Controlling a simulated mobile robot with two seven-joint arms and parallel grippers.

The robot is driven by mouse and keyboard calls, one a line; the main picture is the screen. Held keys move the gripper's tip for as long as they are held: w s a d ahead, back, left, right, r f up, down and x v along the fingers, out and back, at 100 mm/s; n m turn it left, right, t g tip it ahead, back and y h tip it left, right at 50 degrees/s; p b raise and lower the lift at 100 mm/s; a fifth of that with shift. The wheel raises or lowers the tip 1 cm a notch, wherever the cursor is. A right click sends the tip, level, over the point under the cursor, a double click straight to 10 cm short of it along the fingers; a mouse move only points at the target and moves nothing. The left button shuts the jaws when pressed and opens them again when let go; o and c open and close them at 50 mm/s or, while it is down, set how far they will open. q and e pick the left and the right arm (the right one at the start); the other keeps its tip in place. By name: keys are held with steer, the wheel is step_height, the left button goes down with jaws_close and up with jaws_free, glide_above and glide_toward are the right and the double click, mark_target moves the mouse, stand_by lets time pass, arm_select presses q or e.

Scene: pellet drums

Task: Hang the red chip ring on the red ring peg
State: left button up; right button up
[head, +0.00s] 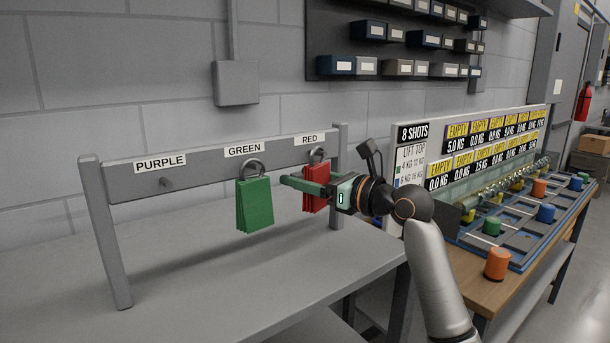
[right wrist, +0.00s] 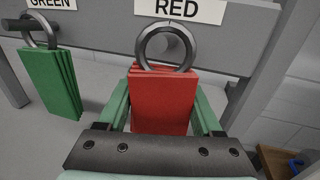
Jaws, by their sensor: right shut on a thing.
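The red chip ring (head: 314,190) is a bundle of red chips under a dark metal ring. It hangs upright in front of the rail, below the RED label. In the right wrist view the red chips (right wrist: 163,100) sit between the two green fingers of my right gripper (right wrist: 163,112), which is shut on them. The metal ring (right wrist: 167,47) stands above the chips, just below the label. The red ring peg is not clearly seen, and I cannot tell whether the ring is around it. My right gripper (head: 306,187) comes in from the right. My left gripper is out of view.
A green chip ring (head: 254,203) hangs under the GREEN label, left of my right gripper. The purple peg (head: 166,183) is bare. The grey bench (head: 220,275) is clear. A board with coloured drums (head: 497,263) stands at the right.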

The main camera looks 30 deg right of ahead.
stand_by(0.4)
steer(key=o, duration=1.4)
steer(key=shift+b+v, duration=1.2)
steer(key=shift+v, duration=5.1)
